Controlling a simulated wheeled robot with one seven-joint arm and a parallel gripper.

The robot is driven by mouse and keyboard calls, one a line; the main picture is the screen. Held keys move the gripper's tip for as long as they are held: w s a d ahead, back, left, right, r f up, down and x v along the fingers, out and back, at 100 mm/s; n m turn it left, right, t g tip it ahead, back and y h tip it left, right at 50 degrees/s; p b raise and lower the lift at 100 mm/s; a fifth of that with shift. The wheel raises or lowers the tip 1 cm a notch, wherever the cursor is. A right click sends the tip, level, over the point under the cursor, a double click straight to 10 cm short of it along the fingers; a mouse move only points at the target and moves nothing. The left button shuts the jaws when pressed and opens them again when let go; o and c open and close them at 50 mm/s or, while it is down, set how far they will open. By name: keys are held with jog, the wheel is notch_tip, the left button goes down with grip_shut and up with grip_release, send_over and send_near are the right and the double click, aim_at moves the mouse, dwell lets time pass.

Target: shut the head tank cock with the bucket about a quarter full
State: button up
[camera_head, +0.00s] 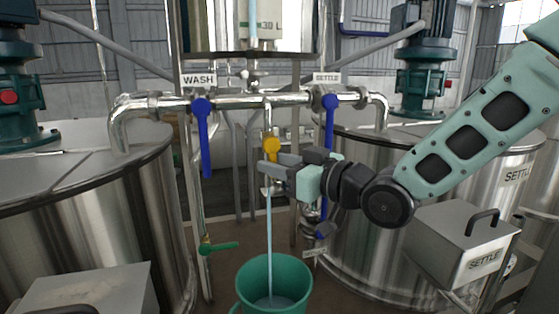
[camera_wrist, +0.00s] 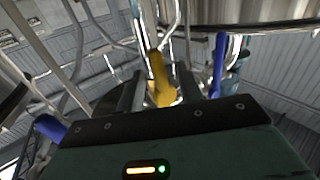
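The head tank (camera_head: 250,38) hangs at the top centre of the head view. Its cock has a yellow handle (camera_head: 271,146) below the cross pipe. A thin stream of water (camera_head: 268,225) falls from the outlet below the handle into the green bucket (camera_head: 258,270). Some water (camera_head: 271,302) shows low inside; the picture's lower edge cuts the bucket off, so its depth is hard to judge. My gripper (camera_head: 267,166) is at the yellow handle. In the wrist view, the handle (camera_wrist: 160,78) stands between my gripper's (camera_wrist: 160,92) spread fingers, with gaps visible beside it.
Blue-handled cocks hang down at WASH (camera_head: 203,135) and SETTLE (camera_head: 329,125), either side of my gripper. A green handle (camera_head: 220,247) sits on the lower left pipe. Steel tanks stand left (camera_head: 80,220) and right (camera_head: 360,240), with a SETTLE box (camera_head: 460,240) under my arm.

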grip_shut()
jog(key=shift+d+n, duration=0.1)
jog(key=shift+n, duration=0.2)
jog(key=shift+w+d+r+n+g+h+b, duration=0.15)
jog(key=shift+d+r+n+h+b, duration=0.2)
jog(key=shift+r+n+h+b, duration=0.95)
jog(key=shift+w+d+r+n+g+h+b, duration=0.1)
jog(key=shift+d+n+g+h+b, duration=0.4)
jog(key=shift+n+h, duration=1.65)
jog(key=shift+w+d+r+n+t+h+b, duration=0.15)
jog(key=shift+r+n+h+b, duration=0.55)
jog(key=shift+n+h+b, duration=0.8)
jog(key=shift+s+r+n+h, duration=0.1)
jog(key=shift+n+h, duration=0.15)
jog(key=shift+h, duration=0.1)
